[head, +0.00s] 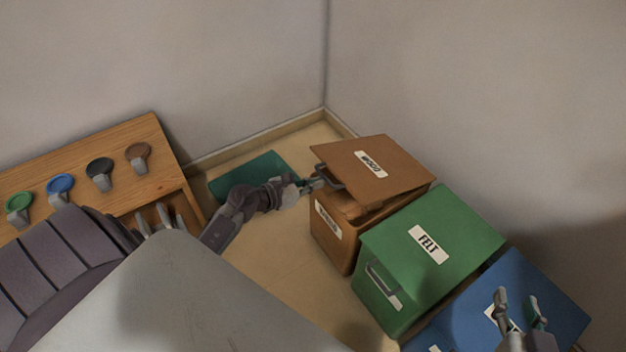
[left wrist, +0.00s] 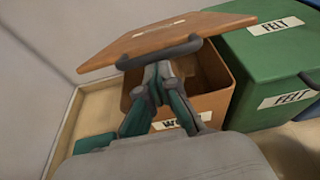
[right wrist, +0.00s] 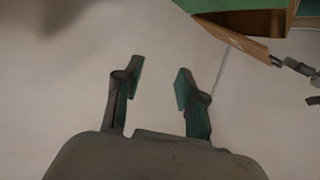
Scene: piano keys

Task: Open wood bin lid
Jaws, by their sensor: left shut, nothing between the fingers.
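The wood bin (head: 347,252) is brown and stands in the corner, with a label on its front. Its brown lid (head: 400,168), marked WOOD, is tilted partly up, leaving a gap above the bin. The left wrist view shows the raised lid (left wrist: 155,38), its dark bar handle (left wrist: 160,53) and the open inside of the bin (left wrist: 207,68). My left gripper (head: 314,184) is shut and empty, its fingertips (left wrist: 158,72) just under the handle at the lid's front edge; contact is unclear. My right gripper (head: 519,300) is open and empty above the blue bin.
A green FELT bin (head: 455,225) stands right beside the wood bin, and a blue bin (head: 560,290) beyond it; both are closed. A wooden table (head: 150,150) with several coloured round pieces is at left. A teal mat-like piece (head: 245,172) lies behind my left arm. Walls close the corner.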

